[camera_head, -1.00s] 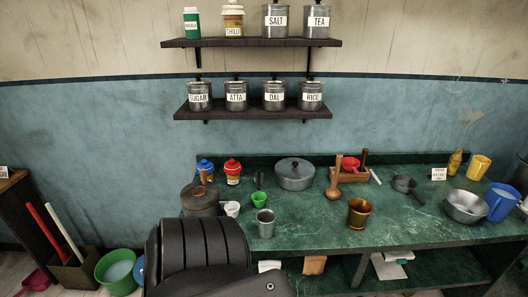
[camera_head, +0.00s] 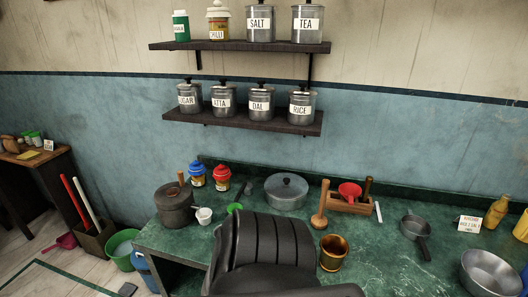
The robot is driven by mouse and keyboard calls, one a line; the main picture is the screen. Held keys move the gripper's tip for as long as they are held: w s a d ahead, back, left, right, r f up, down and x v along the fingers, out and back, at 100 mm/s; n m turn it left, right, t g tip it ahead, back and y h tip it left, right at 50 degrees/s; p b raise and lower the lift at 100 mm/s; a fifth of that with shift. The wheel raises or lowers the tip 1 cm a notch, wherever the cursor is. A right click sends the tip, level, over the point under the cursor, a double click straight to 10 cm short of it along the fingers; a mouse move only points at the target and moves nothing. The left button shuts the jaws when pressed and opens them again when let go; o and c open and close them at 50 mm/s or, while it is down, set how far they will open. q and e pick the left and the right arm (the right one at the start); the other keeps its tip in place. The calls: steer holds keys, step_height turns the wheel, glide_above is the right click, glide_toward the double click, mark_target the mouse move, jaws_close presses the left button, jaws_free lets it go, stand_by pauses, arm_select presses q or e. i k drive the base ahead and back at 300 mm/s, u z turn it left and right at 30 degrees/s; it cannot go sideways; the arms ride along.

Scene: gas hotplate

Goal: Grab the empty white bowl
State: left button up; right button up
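A small white cup-like vessel (camera_head: 204,216) stands on the green counter (camera_head: 165,238), beside the dark lidded pot. It is too small to tell whether it is the white bowl or whether it is empty. No other white bowl shows clearly. Neither of my grippers is in view. A black ribbed part of my arm covers the front middle of the counter and hides what lies behind it.
A dark pot (camera_head: 175,208), grey lidded pot (camera_head: 286,192), brass mortar (camera_head: 333,253), small black pan (camera_head: 414,230) and metal bowl (camera_head: 488,275) stand on the counter. Shelves with jars hang above. A green bucket (camera_head: 122,250) and side table (camera_head: 38,160) are at left.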

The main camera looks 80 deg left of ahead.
mark_target(204, 216)
steer(key=i, duration=1)
steer(key=u, duration=1.9)
